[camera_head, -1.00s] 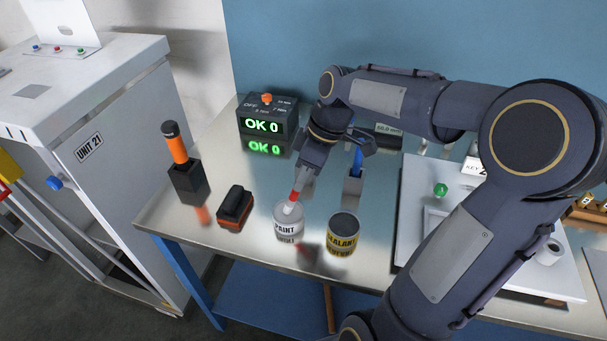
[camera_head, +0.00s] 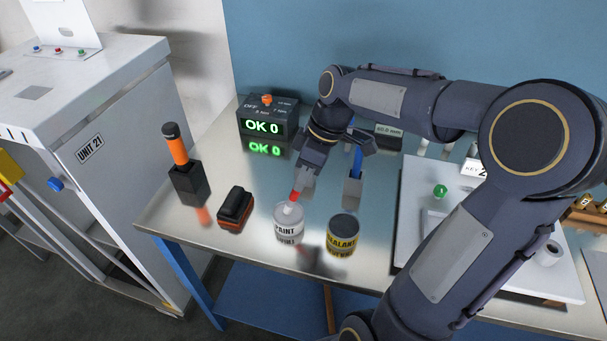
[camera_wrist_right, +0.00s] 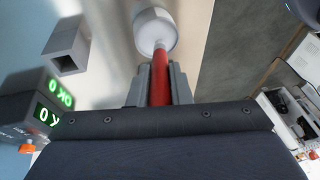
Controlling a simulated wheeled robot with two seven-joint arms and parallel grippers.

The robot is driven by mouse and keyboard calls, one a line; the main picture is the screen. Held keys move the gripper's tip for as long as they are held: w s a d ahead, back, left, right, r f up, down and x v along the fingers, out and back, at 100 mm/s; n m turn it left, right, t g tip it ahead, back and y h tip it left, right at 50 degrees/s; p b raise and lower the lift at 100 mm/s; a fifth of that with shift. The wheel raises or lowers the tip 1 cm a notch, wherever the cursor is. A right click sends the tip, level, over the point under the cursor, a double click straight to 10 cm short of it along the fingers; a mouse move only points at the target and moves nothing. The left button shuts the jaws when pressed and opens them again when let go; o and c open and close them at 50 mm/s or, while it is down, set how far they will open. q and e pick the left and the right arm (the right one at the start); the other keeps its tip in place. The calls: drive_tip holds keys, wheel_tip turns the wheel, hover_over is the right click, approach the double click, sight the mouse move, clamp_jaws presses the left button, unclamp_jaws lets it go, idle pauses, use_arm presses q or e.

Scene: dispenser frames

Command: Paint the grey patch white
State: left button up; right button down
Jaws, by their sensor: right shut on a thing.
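The grey patch (camera_head: 33,91) is a small flat darker area on the white top of the cabinet marked UNIT 21 at the far left. The paint can (camera_head: 288,227) stands on the metal table, open, with white at its top. My right gripper (camera_head: 301,186) is above it, shut on a red-handled brush (camera_head: 295,196), whose pale tip is down at the can's mouth. The wrist view also shows the red brush handle (camera_wrist_right: 160,85) between the fingers and the can (camera_wrist_right: 154,30) at its end. My left gripper is out of view.
A sealant can (camera_head: 342,234) stands right of the paint. A black-and-orange block (camera_head: 235,207), an orange-handled tool in a black holder (camera_head: 188,180) and a display box reading OK 0 (camera_head: 267,122) are also on the table. A gap separates table and cabinet (camera_head: 85,75).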

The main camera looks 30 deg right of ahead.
drive_tip(key=shift+r+p, duration=2.25)
drive_tip(key=shift+r, duration=0.95)
